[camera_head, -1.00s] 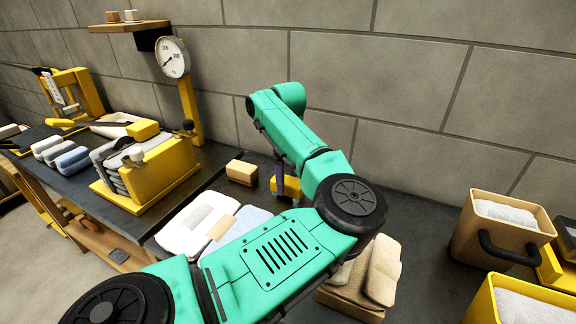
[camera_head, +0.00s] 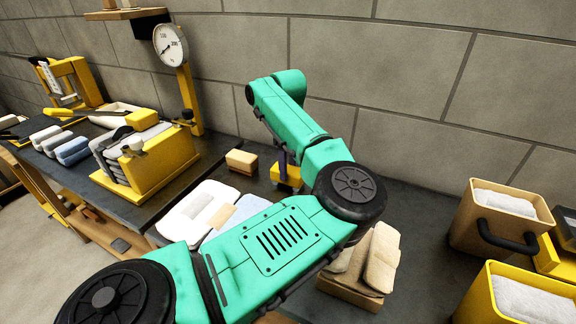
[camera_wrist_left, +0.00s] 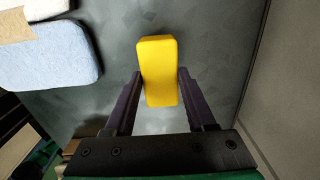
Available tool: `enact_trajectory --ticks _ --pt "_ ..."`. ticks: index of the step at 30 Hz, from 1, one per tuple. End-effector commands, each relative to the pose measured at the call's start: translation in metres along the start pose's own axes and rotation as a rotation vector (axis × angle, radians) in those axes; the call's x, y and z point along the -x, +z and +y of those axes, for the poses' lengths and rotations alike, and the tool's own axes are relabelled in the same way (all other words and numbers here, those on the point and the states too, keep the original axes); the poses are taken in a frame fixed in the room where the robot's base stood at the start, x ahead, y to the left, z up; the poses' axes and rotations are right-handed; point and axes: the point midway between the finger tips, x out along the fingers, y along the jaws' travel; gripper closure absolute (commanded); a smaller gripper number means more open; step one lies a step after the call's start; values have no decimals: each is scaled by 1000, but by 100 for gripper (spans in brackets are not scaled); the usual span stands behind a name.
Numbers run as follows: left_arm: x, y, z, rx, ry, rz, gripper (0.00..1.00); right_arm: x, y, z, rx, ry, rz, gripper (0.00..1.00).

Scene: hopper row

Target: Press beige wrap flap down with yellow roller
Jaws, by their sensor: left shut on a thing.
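The yellow roller (camera_head: 288,176) is a yellow block held upright above or on the dark bench, near the wall; I cannot tell if it touches. My left gripper (camera_head: 284,160) is shut on it, and in the left wrist view the roller (camera_wrist_left: 159,60) sits between the purple fingers (camera_wrist_left: 160,76). The beige wrap flap (camera_head: 221,216) lies between a white pad (camera_head: 190,209) and a pale blue pad (camera_head: 243,210), left of the roller and partly hidden by my arm. The flap (camera_wrist_left: 14,24) also shows at the left wrist view's upper left. My right gripper is out of view.
A tan block (camera_head: 241,162) stands just left of the roller. A yellow rack of grey slabs (camera_head: 163,162) and a dial gauge post (camera_head: 188,95) stand further left. Tan slabs (camera_head: 381,258) and filled bins (camera_head: 500,212) are at right. The stone wall is close behind.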

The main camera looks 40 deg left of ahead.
Motion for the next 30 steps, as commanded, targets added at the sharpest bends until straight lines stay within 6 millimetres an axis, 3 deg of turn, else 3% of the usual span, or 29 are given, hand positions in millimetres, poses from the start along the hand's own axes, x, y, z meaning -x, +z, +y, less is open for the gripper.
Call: enact_trajectory --ticks 18,30 --pt "59 0 0 0 -2 0 100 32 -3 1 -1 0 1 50" --pt "63 0 0 -3 -1 -7 100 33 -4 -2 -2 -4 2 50"
